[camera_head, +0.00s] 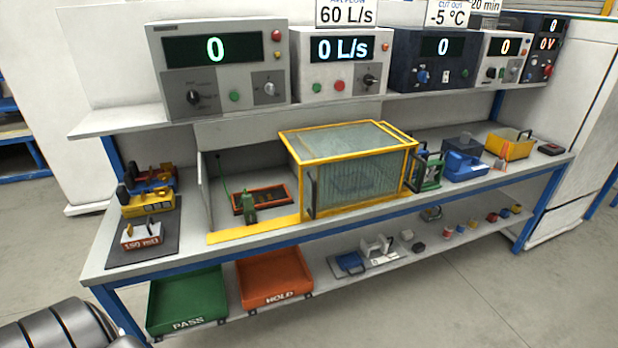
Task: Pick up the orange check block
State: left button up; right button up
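A small block with an orange-red front marked "150 mΩ" (141,236) and a dark handle on top stands on the front of a dark mat (128,256) at the bench's left end. It is the block there closest to orange. Behind it on the mat stand a yellow block (150,205) and a blue and red block (152,181), both with dark fittings on top. Nothing touches the orange-red block. Neither of my grippers shows; only a grey ribbed part of mine is at the bottom left.
A yellow-framed clear enclosure (352,155) stands mid-bench, beside an orange-rimmed dark tray (262,199). Instruments line the shelf (130,120) above. Green PASS (187,305) and orange HOLD (272,280) bins sit below. Floor in front is clear.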

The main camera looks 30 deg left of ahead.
aim_at(148, 234)
jog(key=u, duration=2.25)
